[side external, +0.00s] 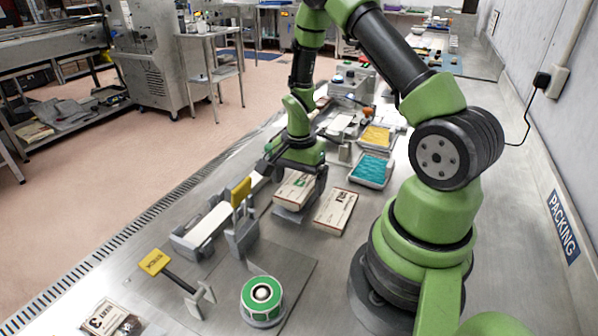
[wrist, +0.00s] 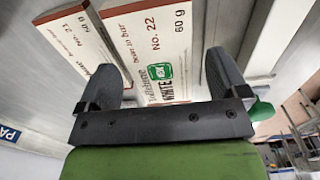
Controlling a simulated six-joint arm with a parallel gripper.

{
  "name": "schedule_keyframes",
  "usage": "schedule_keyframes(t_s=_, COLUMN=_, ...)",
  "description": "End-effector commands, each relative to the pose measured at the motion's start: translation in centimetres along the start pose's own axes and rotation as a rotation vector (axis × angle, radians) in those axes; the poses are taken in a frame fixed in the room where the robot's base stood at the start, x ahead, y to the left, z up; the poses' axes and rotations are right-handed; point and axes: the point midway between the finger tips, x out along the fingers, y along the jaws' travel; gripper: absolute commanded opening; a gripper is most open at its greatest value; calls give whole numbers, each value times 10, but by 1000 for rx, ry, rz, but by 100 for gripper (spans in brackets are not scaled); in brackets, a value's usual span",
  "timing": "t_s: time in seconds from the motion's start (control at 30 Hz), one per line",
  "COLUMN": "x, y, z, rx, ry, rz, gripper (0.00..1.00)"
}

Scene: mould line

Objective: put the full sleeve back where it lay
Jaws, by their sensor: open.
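A white printed sleeve marked No. 22 with a green label (side external: 293,189) lies beneath my gripper in the side view. In the wrist view this sleeve (wrist: 155,40) reaches between my two fingers. My gripper (wrist: 160,78) is open, with one finger on each side of the sleeve's near end. I cannot tell whether the fingers touch it. A second sleeve, marked No. 21 (side external: 336,211), lies beside it to the right, and shows at the left of the wrist view (wrist: 80,42). Which sleeve is full cannot be told.
A tray with teal contents (side external: 370,169) and one with yellow contents (side external: 376,138) stand behind the sleeves. A grey fixture with a white strip (side external: 210,222) stands left. The wall is right.

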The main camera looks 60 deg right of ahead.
Motion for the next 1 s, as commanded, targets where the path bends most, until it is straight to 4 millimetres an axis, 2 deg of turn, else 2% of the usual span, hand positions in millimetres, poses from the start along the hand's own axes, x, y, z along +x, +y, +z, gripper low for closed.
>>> schedule_keyframes(t_s=0.17, x=-21, y=-1, z=0, rx=0, ry=3, rz=-5, gripper=92)
schedule_keyframes(t_s=0.5, x=-82, y=-1, z=0, rx=0, ry=3, rz=-6, gripper=92)
schedule_keyframes(t_s=0.7, x=-103, y=-1, z=3, rx=-20, ry=6, rz=-15, gripper=92)
schedule_keyframes(t_s=0.77, x=-114, y=-2, z=8, rx=-56, ry=11, rz=-35, gripper=92)
schedule_keyframes(t_s=0.87, x=-142, y=-2, z=25, rx=-166, ry=30, rz=-96, gripper=92)
schedule_keyframes(t_s=1.0, x=-190, y=7, z=60, rx=-389, ry=67, rz=-216, gripper=92)
